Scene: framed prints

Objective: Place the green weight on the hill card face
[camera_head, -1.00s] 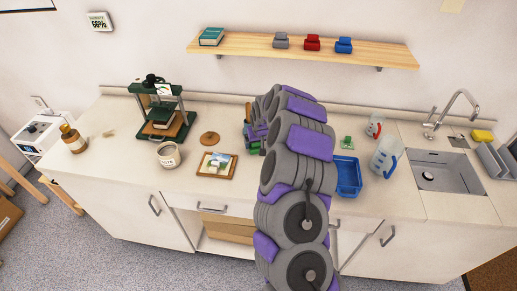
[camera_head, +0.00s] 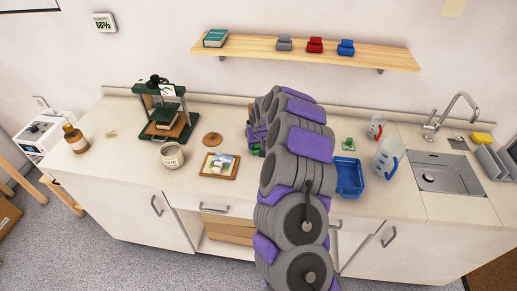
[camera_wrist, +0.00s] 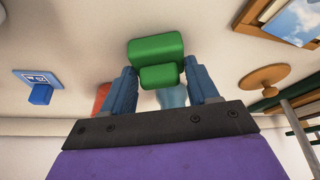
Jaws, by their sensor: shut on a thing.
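The green weight (camera_wrist: 157,60), a two-part rounded block, is between the two blue fingers of my gripper (camera_wrist: 163,82) in the wrist view, and the gripper is shut on it. The hill card (camera_head: 220,166), a landscape picture in a wooden frame, lies face up on the counter left of my arm in the head view. Its corner also shows at the upper right of the wrist view (camera_wrist: 295,18). The weight is held apart from the card. In the head view my arm hides most of the gripper.
A blue tray (camera_head: 348,177), a small green item (camera_head: 348,144) and a jug (camera_head: 387,157) are right of my arm. Bare counter lies in front of the card.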

